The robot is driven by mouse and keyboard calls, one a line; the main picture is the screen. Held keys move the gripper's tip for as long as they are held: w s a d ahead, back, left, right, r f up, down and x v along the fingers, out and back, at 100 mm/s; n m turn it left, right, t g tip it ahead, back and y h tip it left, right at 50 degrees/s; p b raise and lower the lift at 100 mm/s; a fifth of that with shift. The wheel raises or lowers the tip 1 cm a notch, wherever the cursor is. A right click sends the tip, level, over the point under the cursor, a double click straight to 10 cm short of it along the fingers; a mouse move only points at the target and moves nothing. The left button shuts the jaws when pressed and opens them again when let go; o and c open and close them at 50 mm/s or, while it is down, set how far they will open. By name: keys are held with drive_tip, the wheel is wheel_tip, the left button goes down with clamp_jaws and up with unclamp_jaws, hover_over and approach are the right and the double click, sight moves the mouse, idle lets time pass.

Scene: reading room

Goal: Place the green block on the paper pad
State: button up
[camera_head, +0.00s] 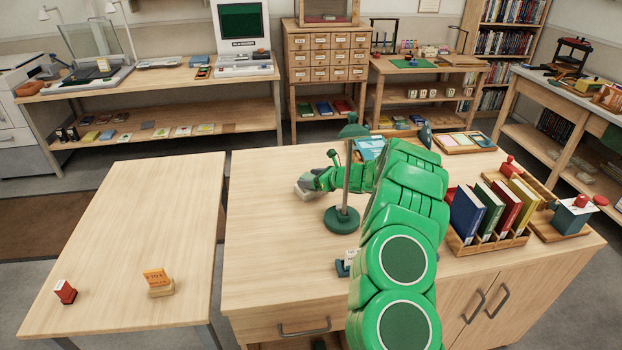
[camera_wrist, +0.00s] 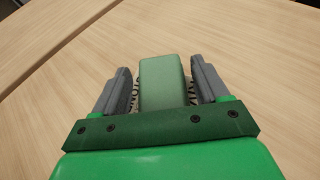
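The green block (camera_wrist: 162,85) sits between the two grey fingers of my gripper (camera_wrist: 161,85) in the wrist view. The fingers stand close along both sides of it, and it looks held. Patterned strips show at its sides. In the head view my gripper (camera_head: 304,190) is low over the left part of the right-hand table, left of the green lamp stand; the block cannot be made out there. I cannot identify the paper pad with certainty; a blue-and-white sheet (camera_head: 369,148) lies behind my arm, partly hidden.
The right-hand table (camera_head: 265,250) holds a green lamp stand (camera_head: 342,218) and a rack of upright books (camera_head: 490,212). A gap separates it from the left table (camera_head: 130,225). That table bears a small red item (camera_head: 65,292) and an orange card on a wooden stand (camera_head: 157,283); its middle is clear.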

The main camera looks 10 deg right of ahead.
drive_tip(key=shift+o, duration=0.5)
drive_tip(key=shift+s+d+r, duration=0.25)
drive_tip(key=shift+d+r, duration=0.05)
drive_tip(key=shift+d, duration=0.05)
drive_tip(key=v, duration=1.1)
